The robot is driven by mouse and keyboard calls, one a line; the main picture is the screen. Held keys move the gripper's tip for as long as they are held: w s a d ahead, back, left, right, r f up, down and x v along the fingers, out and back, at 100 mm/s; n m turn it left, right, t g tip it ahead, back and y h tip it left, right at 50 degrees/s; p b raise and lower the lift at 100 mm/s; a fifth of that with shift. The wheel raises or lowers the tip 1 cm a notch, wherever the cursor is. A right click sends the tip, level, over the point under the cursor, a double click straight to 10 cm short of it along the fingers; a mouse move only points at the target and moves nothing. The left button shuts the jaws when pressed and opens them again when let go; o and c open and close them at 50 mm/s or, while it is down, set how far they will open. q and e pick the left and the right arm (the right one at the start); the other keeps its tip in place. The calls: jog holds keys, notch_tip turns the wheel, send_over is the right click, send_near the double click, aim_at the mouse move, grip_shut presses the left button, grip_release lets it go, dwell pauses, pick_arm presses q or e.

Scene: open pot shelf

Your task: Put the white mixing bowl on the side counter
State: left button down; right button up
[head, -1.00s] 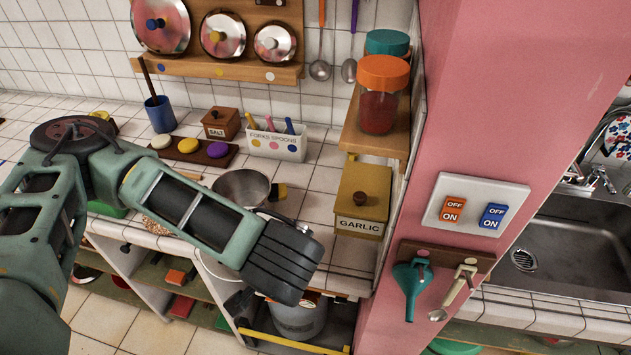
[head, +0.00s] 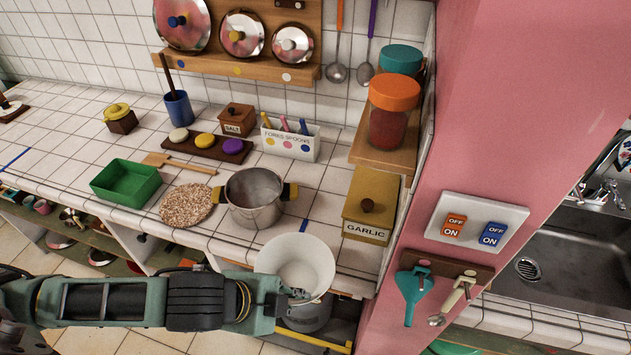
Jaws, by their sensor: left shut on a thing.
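The white mixing bowl (head: 297,258) is at the lower middle of the head view, its open mouth facing up and towards me. My left gripper (head: 288,298) is shut on the near side of its rim. The bowl is in front of the counter's front edge, above the open lower shelf. Its underside and part of the fingers are hidden. The tiled side counter (head: 235,180) runs along the wall behind it. My right gripper is not in view.
A steel pot (head: 254,198) stands on the counter just behind the bowl, with a round speckled mat (head: 186,204) and a green tray (head: 126,184) to its left. A yellow garlic box (head: 371,205) is to the right, beside the pink wall (head: 470,130).

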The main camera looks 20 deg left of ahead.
aim_at(311, 237)
pick_arm(q)
jog(key=w+m+b, duration=0.1)
jog(key=b, duration=0.1)
jog(key=w+a+m+h+b, duration=0.1)
jog(key=b, duration=0.2)
jog(key=shift+a+r+m+g, duration=0.15)
jog(key=shift+a+m+g, duration=0.15)
jog(key=shift+g, duration=0.1)
jog(key=w, duration=0.1)
jog(key=w+r, duration=0.1)
jog(key=w, duration=0.2)
jog(key=shift+w+d+r+p, duration=0.2)
jog(key=shift+w+d+p, duration=0.1)
jog(key=shift+p, duration=0.1)
jog(key=w, duration=0.3)
jog(key=w+d+p, duration=0.1)
jog(key=w, duration=0.2)
jog(key=w+p, duration=0.1)
jog(key=w, duration=0.2)
jog(key=shift+w+d+f, duration=0.1)
jog(key=shift+w+d, duration=0.05)
jog(key=f+p, duration=0.1)
jog(key=f, duration=0.1)
jog(key=shift+w+f+p, duration=0.35)
jog(key=shift+w+f, duration=0.05)
jog(key=shift+f, duration=0.5)
jog(key=shift+f, duration=0.1)
